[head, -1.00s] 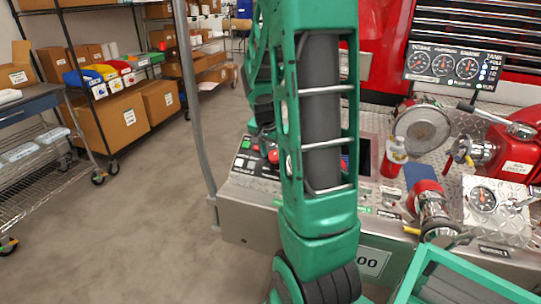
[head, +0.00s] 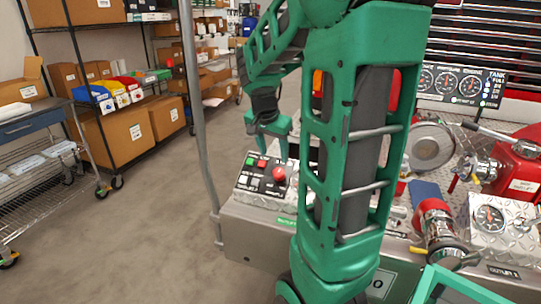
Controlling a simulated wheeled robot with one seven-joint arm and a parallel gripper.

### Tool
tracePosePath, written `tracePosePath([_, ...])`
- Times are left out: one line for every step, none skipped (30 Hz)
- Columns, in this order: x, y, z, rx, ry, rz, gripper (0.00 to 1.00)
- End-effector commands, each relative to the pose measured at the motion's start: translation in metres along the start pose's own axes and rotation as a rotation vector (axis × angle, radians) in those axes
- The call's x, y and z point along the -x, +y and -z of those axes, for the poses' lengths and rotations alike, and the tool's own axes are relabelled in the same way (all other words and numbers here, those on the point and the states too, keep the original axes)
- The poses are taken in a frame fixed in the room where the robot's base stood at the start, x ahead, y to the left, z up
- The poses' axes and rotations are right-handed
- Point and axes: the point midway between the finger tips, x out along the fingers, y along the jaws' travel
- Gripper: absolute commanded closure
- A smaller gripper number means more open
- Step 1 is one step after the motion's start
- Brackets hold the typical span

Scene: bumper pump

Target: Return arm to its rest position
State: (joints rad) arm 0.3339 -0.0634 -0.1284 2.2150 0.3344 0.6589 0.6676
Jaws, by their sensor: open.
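My green arm (head: 345,130) rises through the middle of the head view and bends back to the left. My gripper (head: 273,148) hangs fingers-down at the end of the arm, above or near the far edge of the button control box (head: 262,182). It is open and I see nothing between its fingers. Whether a finger touches the box I cannot tell. The box has a red mushroom knob, a green button and a red button. My arm hides part of the panel behind it.
The metal bumper (head: 240,243) carries a red-ended valve (head: 436,225), a gauge plate (head: 488,220) and a round cap (head: 430,148). A grey upright pole (head: 200,130) stands left of the box. Shelving with cartons (head: 110,133) lies farther left. The floor (head: 130,240) between is clear.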

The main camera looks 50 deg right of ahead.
Motion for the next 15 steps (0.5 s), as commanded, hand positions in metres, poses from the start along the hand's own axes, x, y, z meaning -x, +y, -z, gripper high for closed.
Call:
tracePosePath([-0.0001,0.0,0.0,0.0,0.0,0.0,0.48])
tracePosePath([-0.0001,0.0,0.0,0.0,0.0,0.0,0.48])
tracePosePath([-0.0002,0.0,0.0001,0.0,0.0,0.0,0.48])
tracePosePath([-0.0002,0.0,0.0,0.0,0.0,0.0,0.48])
tracePosePath([-0.0002,0.0,0.0001,0.0,0.0,0.0,0.48])
tracePosePath([-0.0002,0.0,0.0001,0.0,0.0,0.0,0.48])
tracePosePath([-0.0003,0.0,0.0,0.0,0.0,0.0,0.48])
tracePosePath([-0.0003,0.0,0.0001,0.0,0.0,0.0,0.48])
tracePosePath([-0.0003,0.0,0.0,0.0,0.0,0.0,0.48])
tracePosePath([-0.0003,0.0,0.0,0.0,0.0,0.0,0.48])
tracePosePath([-0.0003,0.0,0.0,0.0,0.0,0.0,0.48])
tracePosePath([-0.0002,0.0002,-0.0001,0.001,0.0,0.0,0.48])
tracePosePath([0.0001,0.0007,-0.0009,0.003,-0.002,0.0,0.48])
tracePosePath([0.0009,0.002,-0.0024,0.009,-0.005,0.0,0.48])
tracePosePath([0.0029,0.005,-0.0062,0.024,-0.012,0.0,0.48])
